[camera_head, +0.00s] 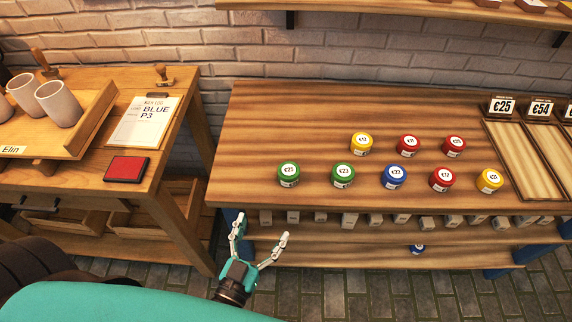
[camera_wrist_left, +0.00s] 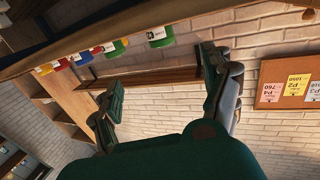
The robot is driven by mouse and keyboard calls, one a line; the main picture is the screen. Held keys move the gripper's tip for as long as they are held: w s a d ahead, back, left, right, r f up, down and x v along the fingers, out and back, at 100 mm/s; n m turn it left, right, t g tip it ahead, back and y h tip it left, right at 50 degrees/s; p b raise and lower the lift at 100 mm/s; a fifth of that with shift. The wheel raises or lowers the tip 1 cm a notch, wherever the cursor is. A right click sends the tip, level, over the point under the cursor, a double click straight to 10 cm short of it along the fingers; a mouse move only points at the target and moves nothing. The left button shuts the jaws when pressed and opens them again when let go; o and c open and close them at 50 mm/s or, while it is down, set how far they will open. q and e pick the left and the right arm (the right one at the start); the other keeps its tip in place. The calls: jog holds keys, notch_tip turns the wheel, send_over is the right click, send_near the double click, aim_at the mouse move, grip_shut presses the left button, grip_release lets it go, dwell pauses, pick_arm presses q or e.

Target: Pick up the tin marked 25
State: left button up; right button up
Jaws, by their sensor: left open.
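Several small round tins with white lids stand on the striped wooden table (camera_head: 260,120). A green tin (camera_head: 288,175) at the front left has a label that seems to read 25; it also shows in the left wrist view (camera_wrist_left: 160,37). A second green tin (camera_head: 342,176) beside it seems to read 23. A red tin (camera_head: 454,147) in the back row has a number too small to be sure of. My left gripper (camera_head: 261,227) is open and empty, in front of the table's front edge, below and left of the green tins, touching none. My right gripper is not in view.
Blue (camera_head: 393,178), red (camera_head: 441,180) and yellow (camera_head: 490,181) tins continue the front row. Price-marked trays (camera_head: 520,155) lie at the right. A lower shelf (camera_head: 360,254) runs beneath the tabletop. A side table with cups (camera_head: 58,103) stands left. The tabletop's left part is clear.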

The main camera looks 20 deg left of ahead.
pick_arm(q)
send_near(285, 178)
jog(key=w, duration=0.2)
jog(key=w+p, duration=0.1)
jog(key=w, duration=0.2)
jog(key=shift+w+d+p, duration=0.35)
jog(key=shift+w, duration=0.05)
jog(key=shift+w+f, duration=0.1)
jog(key=shift+w, duration=0.15)
jog(key=w+p, duration=0.1)
jog(key=w, duration=0.3)
jog(key=shift+w+a, duration=0.1)
jog(key=shift+w, duration=0.6)
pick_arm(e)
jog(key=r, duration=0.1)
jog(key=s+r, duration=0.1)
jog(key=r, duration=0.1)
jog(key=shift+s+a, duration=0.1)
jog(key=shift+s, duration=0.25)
pick_arm(q)
jog(key=c, duration=1.2)
jog(key=shift+c, duration=0.7)
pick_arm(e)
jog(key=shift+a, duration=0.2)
